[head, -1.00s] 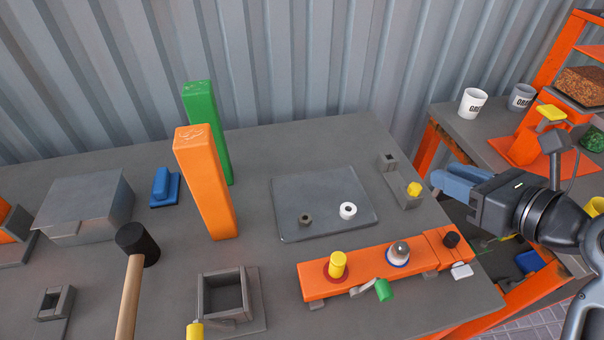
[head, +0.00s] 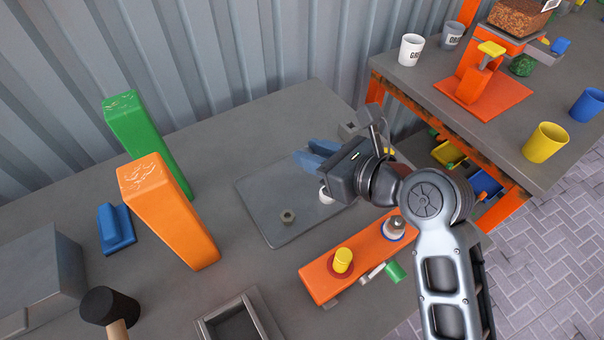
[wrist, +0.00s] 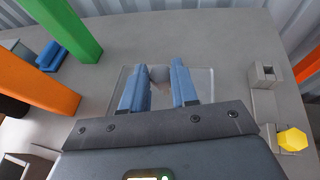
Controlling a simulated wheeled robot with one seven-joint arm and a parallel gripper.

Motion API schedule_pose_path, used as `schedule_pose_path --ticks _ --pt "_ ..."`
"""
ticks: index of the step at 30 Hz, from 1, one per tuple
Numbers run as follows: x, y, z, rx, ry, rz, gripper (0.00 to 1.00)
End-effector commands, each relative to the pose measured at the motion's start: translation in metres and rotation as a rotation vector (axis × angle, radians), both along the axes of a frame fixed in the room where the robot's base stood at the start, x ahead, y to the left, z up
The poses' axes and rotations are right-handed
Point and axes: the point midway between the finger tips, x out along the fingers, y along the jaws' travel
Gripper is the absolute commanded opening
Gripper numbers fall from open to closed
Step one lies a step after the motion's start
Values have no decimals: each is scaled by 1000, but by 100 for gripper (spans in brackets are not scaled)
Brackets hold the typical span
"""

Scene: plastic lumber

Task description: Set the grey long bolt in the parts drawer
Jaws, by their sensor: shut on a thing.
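My gripper (head: 312,154) is over the far right part of a flat grey plate on the workbench. In the wrist view its blue fingers (wrist: 158,68) stand slightly apart, with a small grey piece (wrist: 158,76) between them. This looks like the grey long bolt seen end-on, mostly hidden by the fingers. In the head view the gripper hides it. Under the right-hand bench, yellow (head: 449,154) and blue (head: 486,183) bins show in an open space. I cannot tell whether this is the parts drawer.
The grey plate (head: 262,205) carries a nut (head: 288,217) and a white ring (head: 325,195). Tall orange (head: 170,215) and green (head: 145,138) posts stand left. An orange beam (head: 322,279) with fittings lies in front. A mallet (head: 105,305) and grey box are front left.

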Motion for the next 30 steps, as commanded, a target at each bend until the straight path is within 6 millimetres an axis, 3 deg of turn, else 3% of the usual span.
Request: schedule_pose_path --ticks 6,11,18,27,28,30 --pt "-11 18 -13 0 0 -1 0" --pt "-11 19 -23 0 1 -1 0" --pt "-11 19 -53 1 1 -2 0" --pt "-11 19 -54 1 0 -1 0" --pt "-11 19 -55 0 0 -1 30" --pt "-11 19 -55 0 0 -1 36"
